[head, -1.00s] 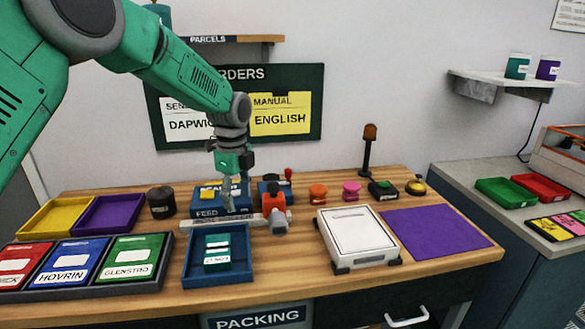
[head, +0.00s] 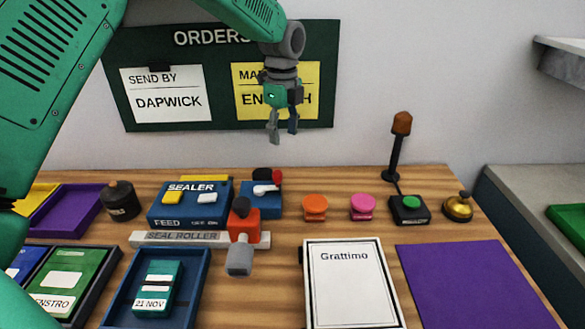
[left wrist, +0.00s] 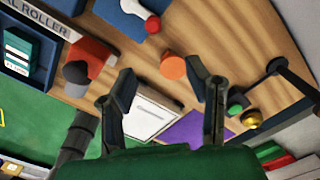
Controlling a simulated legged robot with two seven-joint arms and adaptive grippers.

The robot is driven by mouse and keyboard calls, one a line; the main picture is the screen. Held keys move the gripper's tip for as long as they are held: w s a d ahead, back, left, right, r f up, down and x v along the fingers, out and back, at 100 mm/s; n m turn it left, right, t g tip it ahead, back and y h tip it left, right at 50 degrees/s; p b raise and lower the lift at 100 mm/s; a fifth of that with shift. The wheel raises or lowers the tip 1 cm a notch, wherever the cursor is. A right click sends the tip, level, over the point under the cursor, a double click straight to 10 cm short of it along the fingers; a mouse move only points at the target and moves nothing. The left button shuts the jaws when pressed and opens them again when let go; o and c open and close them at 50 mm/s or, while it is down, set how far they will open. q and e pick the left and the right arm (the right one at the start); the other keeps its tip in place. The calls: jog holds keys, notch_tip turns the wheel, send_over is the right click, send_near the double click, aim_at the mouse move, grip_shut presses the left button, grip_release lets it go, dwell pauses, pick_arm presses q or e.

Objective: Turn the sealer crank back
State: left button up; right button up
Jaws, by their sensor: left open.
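The blue sealer (head: 190,208) stands on the bench, with a yellow and a white button on top. At its right is a blue box (head: 262,205) with a white crank arm (head: 266,189) and a red knob (head: 277,176). The red knob also shows in the left wrist view (left wrist: 153,24). My left gripper (head: 282,137) is open and empty, raised in front of the orders board, above and behind the crank and apart from it. Its spread fingers also show in the left wrist view (left wrist: 160,68). My right gripper is not in view.
An orange-red block with a grey end (head: 241,228) sits on the seal roller (head: 175,238). Orange (head: 315,208) and pink (head: 363,207) knobs, a green button (head: 409,209), a bell (head: 458,207) and a lamp post (head: 395,150) stand right. A white pad (head: 350,285) lies in front.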

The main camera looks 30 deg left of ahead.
aim_at(281, 175)
pick_arm(q)
jog(key=f, duration=0.2)
jog(key=a+f, duration=0.1)
jog(key=shift+s+f, duration=0.1)
jog(key=shift+s, duration=0.2)
jog(key=a+f, duration=0.1)
jog(key=f, duration=0.1)
jog(key=a+f, duration=0.1)
jog(key=f, duration=0.2)
jog(key=a+f, duration=0.1)
jog(key=f, duration=0.2)
jog(key=shift+w+f, duration=0.15)
jog(key=shift+w, duration=0.05)
jog(key=d+f, duration=0.2)
jog(key=d, duration=0.1)
jog(key=shift+a+f, duration=0.2)
jog(key=shift+a, duration=0.25)
jog(key=shift+a+f, duration=0.15)
jog(key=shift+a, duration=0.3)
jog(key=c, duration=0.4)
jog(key=shift+a, duration=0.3)
grip_shut()
jog(key=shift+a+f, duration=0.1)
jog(key=shift+w+d+r, duration=0.1)
jog(key=shift+d+r, duration=0.1)
jog(key=shift+d, duration=0.55)
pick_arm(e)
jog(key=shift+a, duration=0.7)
